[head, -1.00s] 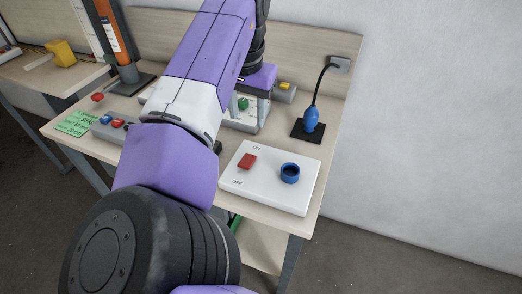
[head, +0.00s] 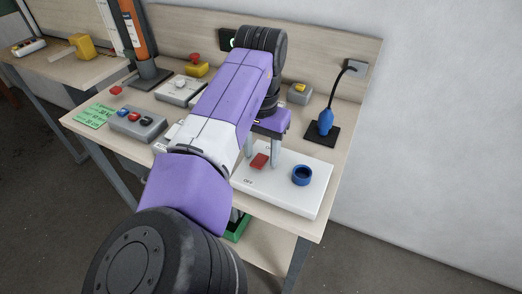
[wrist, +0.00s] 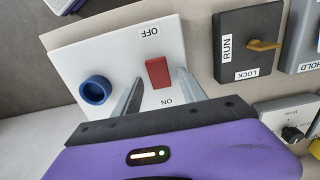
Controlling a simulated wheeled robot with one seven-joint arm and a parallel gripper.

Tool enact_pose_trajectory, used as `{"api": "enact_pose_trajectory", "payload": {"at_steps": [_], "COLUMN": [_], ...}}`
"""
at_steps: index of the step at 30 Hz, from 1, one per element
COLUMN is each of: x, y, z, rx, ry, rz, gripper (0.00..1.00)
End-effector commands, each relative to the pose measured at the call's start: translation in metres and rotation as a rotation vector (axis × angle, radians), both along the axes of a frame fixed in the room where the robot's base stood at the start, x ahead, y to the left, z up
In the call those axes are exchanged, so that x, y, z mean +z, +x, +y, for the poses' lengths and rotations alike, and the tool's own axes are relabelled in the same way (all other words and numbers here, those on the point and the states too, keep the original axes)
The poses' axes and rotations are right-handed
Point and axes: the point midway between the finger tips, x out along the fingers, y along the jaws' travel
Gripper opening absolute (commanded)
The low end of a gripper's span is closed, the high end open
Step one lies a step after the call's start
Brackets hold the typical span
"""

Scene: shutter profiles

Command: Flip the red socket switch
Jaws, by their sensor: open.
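The red socket switch (head: 259,161) is a small red rocker on a white panel (head: 310,202), between printed ON and OFF marks. It also shows in the wrist view (wrist: 158,72). A round blue socket (head: 302,175) sits beside it on the same panel. My gripper (head: 261,147) is open and points down at the panel, at the ON side of the switch. In the wrist view its two grey fingers stand apart, one on each side of the red switch, with nothing held. I cannot tell whether either finger touches the switch or panel.
A blue plug (head: 325,124) with a black cable stands on a black plate behind the panel. A dark RUN/LOCK box (wrist: 246,58) with an orange handle is near the panel. A grey button box (head: 137,123) and a green note (head: 94,115) lie at the left.

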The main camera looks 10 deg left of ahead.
Motion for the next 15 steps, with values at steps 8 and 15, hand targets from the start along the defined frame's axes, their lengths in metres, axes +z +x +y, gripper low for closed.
{"api": "enact_pose_trajectory", "payload": {"at_steps": [8, 15], "x": [-0.0002, 0.0000], "y": [0.0000, 0.0000], "z": [0.0001, 0.0000], "rx": [0.000, 0.000], "ry": [0.000, 0.000], "rz": [0.000, 0.000], "gripper": [0.35, 0.00]}}
